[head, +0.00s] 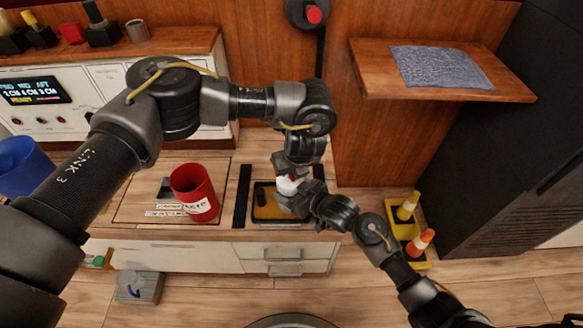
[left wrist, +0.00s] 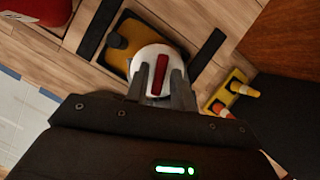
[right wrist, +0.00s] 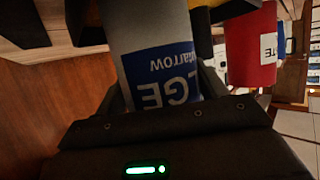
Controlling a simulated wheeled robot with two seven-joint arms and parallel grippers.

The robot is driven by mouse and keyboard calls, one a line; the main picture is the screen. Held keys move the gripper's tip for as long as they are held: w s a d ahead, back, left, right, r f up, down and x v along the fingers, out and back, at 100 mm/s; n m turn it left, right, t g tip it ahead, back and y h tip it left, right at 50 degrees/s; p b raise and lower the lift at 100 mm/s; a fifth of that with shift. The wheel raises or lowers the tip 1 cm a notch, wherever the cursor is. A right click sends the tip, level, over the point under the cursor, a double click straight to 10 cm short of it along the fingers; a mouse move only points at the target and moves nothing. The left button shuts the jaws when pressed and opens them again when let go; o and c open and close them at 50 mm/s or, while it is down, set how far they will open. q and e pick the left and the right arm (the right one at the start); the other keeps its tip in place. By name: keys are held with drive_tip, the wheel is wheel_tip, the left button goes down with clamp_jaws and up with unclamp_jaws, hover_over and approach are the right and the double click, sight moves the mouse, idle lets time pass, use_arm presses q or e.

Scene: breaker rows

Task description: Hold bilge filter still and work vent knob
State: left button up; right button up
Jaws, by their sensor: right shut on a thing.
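The bilge filter is a grey cylinder with a blue label (right wrist: 160,75), seen close in the right wrist view. My right gripper (right wrist: 158,100) is shut on its body. In the head view the arms hide most of the filter. Its vent knob (left wrist: 157,75) is a white round cap with a raised red bar, on top of the filter. My left gripper (left wrist: 160,80) is over the cap, its fingers on either side of the red bar, with white showing between. It looks open. In the head view the white cap (head: 287,186) shows just below the left gripper.
The filter is at a black tray with a yellow-brown floor (head: 268,212). A red cup (head: 195,192) stands to its left and a blue cup (head: 22,167) farther left. A wooden shelf (head: 440,85) overhangs at right. Orange and yellow cones (head: 421,242) stand right of the bench.

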use_arm(q)
drive_tip(key=shift+o, duration=0.7)
use_arm(e)
drive_tip(key=shift+r, duration=0.1)
use_arm(q)
drive_tip(key=shift+r, duration=0.3)
drive_tip(key=v, duration=1.1)
drive_tip(key=shift+s+d, duration=0.15)
drive_tip(key=shift+s, duration=0.15)
drive_tip(key=shift+r, duration=0.15)
use_arm(e)
drive_tip(key=o, duration=1.5)
drive_tip(key=v, duration=1.2)
